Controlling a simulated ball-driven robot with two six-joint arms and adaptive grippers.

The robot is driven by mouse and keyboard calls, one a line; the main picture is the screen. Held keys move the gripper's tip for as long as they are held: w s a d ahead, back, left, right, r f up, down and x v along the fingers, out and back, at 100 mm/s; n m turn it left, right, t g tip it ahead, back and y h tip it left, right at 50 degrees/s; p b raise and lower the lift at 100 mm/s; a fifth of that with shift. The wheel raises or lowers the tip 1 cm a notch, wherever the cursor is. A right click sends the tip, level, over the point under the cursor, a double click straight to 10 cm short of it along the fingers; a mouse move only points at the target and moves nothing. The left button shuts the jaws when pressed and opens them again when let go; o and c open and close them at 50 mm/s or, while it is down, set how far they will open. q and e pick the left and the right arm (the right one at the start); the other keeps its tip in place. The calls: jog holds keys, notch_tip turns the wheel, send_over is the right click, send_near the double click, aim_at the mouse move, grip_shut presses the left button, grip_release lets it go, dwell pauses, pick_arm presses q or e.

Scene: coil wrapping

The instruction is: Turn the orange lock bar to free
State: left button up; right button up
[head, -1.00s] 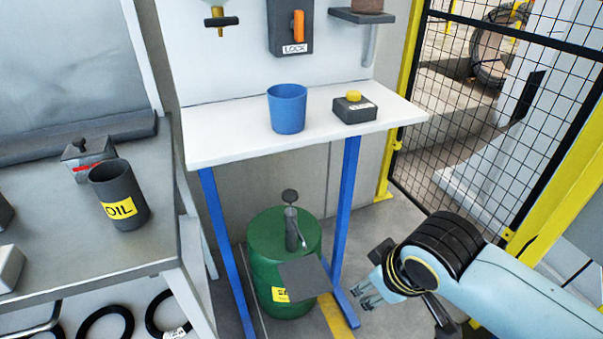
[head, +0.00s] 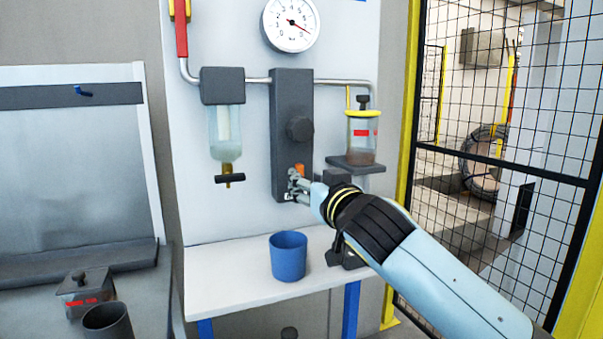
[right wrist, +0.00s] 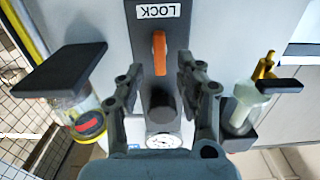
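The orange lock bar (head: 299,169) is on the lower part of a dark grey wall panel (head: 292,100), mostly hidden behind my right gripper (head: 298,187) in the head view. In the right wrist view the orange lock bar (right wrist: 159,53) stands lengthwise along the panel, close to the LOCK label (right wrist: 158,11). My right gripper (right wrist: 160,75) is open, with one finger on either side of the bar. No contact with the bar shows. My left gripper is not in view.
A filter bowl with a drain tap (head: 227,130) hangs left of the panel, and a yellow-lidded jar (head: 361,135) stands on a shelf at right. A gauge (head: 291,24) is above. A blue cup (head: 288,256) stands on the white bench (head: 225,285) below.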

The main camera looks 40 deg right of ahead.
jog(key=x, duration=0.4)
grip_shut()
